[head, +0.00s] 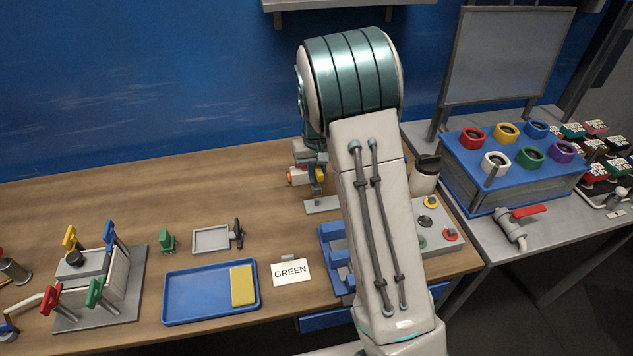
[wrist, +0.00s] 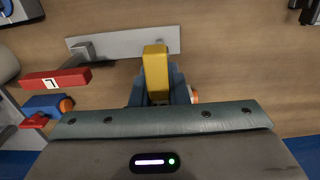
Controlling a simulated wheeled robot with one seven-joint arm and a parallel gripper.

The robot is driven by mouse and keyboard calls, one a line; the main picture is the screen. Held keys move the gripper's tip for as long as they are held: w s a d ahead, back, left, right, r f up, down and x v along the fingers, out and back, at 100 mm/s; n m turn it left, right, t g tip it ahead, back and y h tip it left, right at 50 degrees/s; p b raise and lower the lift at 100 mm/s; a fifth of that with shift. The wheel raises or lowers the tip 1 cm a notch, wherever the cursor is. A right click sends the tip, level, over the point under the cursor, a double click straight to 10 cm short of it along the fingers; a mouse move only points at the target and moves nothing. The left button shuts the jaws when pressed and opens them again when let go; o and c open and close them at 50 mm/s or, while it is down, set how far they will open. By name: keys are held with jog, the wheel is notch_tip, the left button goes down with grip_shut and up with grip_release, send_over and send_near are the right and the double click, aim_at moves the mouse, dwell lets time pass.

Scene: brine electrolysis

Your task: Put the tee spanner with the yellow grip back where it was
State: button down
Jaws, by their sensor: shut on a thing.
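My gripper (head: 318,178) is shut on the tee spanner's yellow grip, held above the table behind my arm's forearm. In the wrist view the yellow grip (wrist: 155,72) stands between the dark blue-grey fingers (wrist: 154,90). The rest of the spanner is hidden below the grip and by the gripper. A flat grey plate (head: 320,206) lies on the table just below the gripper. In the wrist view this plate (wrist: 120,44) lies beyond the grip, with a small grey bracket (wrist: 82,51) at its left. I cannot tell whether the spanner touches the plate.
A blue rack (head: 335,258), a GREEN card (head: 291,272) and a blue tray (head: 190,306) are nearer. The table's back left is clear.

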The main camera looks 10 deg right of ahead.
aim_at(317, 187)
notch_tip(317, 187, down, 4)
jog(key=shift+r+p, duration=0.15)
jog(key=shift+p, duration=0.25)
jog(key=shift+f+b, duration=0.6)
jog(key=shift+b, duration=0.05)
jog(key=c, duration=1.4)
grip_release()
